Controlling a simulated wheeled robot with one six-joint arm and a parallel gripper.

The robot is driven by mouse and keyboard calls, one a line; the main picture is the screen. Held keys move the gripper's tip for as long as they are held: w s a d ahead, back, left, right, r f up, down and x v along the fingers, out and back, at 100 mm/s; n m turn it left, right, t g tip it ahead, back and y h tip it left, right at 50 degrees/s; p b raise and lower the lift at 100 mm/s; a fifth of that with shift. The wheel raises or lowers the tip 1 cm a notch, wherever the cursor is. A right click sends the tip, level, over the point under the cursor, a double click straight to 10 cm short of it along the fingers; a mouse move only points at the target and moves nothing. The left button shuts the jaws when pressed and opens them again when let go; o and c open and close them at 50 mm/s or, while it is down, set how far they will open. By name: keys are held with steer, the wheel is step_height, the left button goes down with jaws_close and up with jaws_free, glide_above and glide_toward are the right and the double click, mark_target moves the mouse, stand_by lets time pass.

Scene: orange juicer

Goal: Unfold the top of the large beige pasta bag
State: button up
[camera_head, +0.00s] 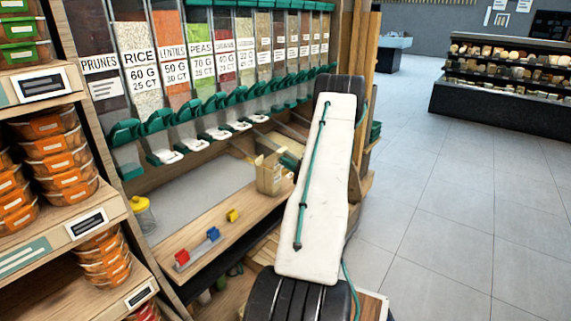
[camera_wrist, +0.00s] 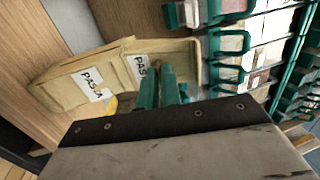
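The beige pasta bag (camera_head: 269,174) stands on the wooden shelf below the dispensers, with raised flaps at its top; my arm stands just right of it. In the wrist view, two beige paper faces (camera_wrist: 58,92) lie side by side, each with a white PASTA label; I cannot tell if they belong to one bag or two. My gripper's green fingers (camera_wrist: 159,80) are a little apart, in front of the right-hand face. I cannot tell whether paper is between them or whether they touch the bag.
A row of dispensers with green handles (camera_head: 207,108) runs above the shelf (camera_head: 215,236). Red, blue and yellow clips (camera_head: 213,234) sit on its front edge, and a yellow-lidded jar (camera_head: 142,215) stands at left. The tiled floor (camera_head: 450,200) at right is clear.

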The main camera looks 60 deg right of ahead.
steer(key=o, duration=0.3)
steer(key=v, duration=0.7)
steer(key=shift+s+a+f, duration=0.1)
steer(key=shift+s, duration=0.25)
stand_by(0.3)
